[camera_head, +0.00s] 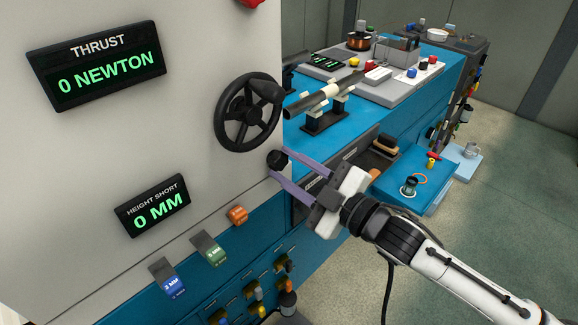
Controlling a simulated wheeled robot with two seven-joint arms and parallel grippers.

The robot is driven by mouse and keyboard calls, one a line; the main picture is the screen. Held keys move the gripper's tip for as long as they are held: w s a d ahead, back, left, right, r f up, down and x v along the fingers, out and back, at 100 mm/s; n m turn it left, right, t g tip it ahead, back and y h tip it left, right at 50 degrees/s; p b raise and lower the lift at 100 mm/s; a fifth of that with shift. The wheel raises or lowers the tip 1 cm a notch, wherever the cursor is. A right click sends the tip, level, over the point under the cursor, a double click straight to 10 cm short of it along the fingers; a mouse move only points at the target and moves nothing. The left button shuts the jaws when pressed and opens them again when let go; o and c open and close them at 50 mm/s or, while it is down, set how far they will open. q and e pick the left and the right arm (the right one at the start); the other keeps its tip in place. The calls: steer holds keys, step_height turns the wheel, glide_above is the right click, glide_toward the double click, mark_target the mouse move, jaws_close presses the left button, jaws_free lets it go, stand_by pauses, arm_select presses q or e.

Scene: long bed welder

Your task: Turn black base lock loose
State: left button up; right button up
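My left gripper is not in the view.
A thrust display (97,66) and a height display (153,206) are on the white panel (190,110). An orange knob (238,215) sits below the gripper. Behind my arm is a blue bench (395,115) with tools. Open floor (515,220) lies to the right.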

steer(key=o, duration=0.4)
steer(key=shift+s, duration=0.1)
steer(key=v, duration=1)
steer(key=shift+d+b, duration=0.1)
steer(key=shift+b, duration=0.2)
